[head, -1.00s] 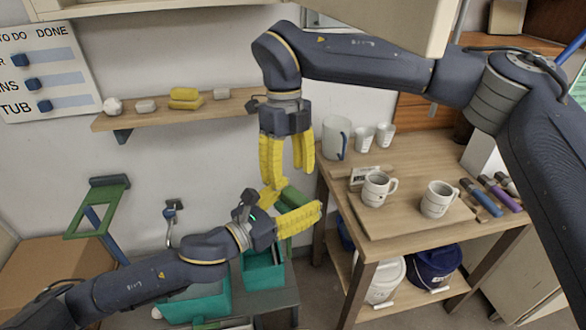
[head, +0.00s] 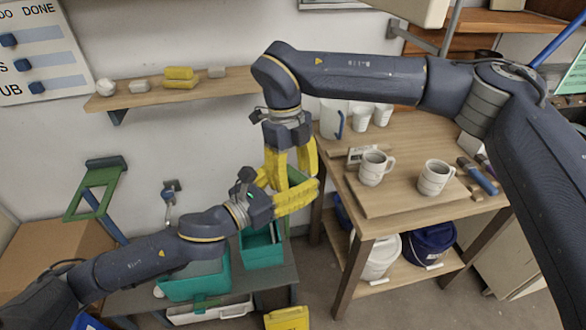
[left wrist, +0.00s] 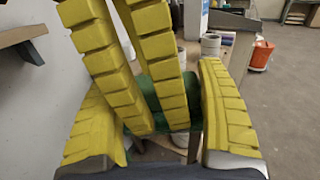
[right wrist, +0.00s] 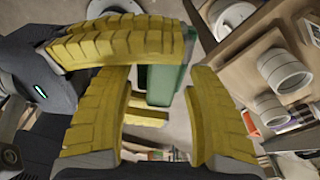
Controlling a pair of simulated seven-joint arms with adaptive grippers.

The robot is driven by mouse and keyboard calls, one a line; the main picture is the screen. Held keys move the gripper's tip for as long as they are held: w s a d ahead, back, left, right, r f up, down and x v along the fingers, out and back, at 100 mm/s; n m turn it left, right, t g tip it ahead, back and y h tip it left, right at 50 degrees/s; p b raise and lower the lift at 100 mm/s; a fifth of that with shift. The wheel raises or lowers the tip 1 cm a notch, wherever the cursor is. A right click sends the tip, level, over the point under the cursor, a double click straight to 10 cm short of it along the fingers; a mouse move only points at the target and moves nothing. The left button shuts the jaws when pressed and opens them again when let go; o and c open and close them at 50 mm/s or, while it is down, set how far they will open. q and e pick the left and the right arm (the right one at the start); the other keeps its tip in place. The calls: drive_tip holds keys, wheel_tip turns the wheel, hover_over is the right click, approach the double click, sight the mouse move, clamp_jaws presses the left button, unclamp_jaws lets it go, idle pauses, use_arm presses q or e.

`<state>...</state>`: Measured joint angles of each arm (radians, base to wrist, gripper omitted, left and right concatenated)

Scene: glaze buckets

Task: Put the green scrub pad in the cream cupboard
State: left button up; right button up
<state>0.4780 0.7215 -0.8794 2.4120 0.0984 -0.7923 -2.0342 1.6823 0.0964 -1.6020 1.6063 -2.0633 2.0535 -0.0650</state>
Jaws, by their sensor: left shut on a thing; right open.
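The green scrub pad (head: 296,177) is held between the yellow fingers of my left gripper (head: 302,190), above the floor left of the wooden table. The pad shows as a green block in the left wrist view (left wrist: 178,98) and the right wrist view (right wrist: 160,84). My right gripper (head: 292,172) points down from above with its fingers apart, overlapping the left fingers at the pad. In the right wrist view the pad appears between the open right fingers; contact is unclear. A cream cupboard-like box (head: 418,10) is cut off by the head view's top edge.
The wooden table (head: 400,222) holds mugs (head: 374,168), a jug and markers, with buckets (head: 430,245) below. A wall shelf (head: 200,90) carries small blocks. Teal bins (head: 195,280) stand on a low bench. A beige cabinet (head: 500,255) stands at right.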

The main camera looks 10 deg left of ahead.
drive_tip(key=shift+c, duration=0.5)
drive_tip(key=c, duration=1.1)
use_arm(q)
drive_tip(key=o, duration=1.3)
drive_tip(key=shift+c, duration=0.2)
use_arm(e)
clamp_jaws()
use_arm(q)
drive_tip(key=shift+a, duration=0.1)
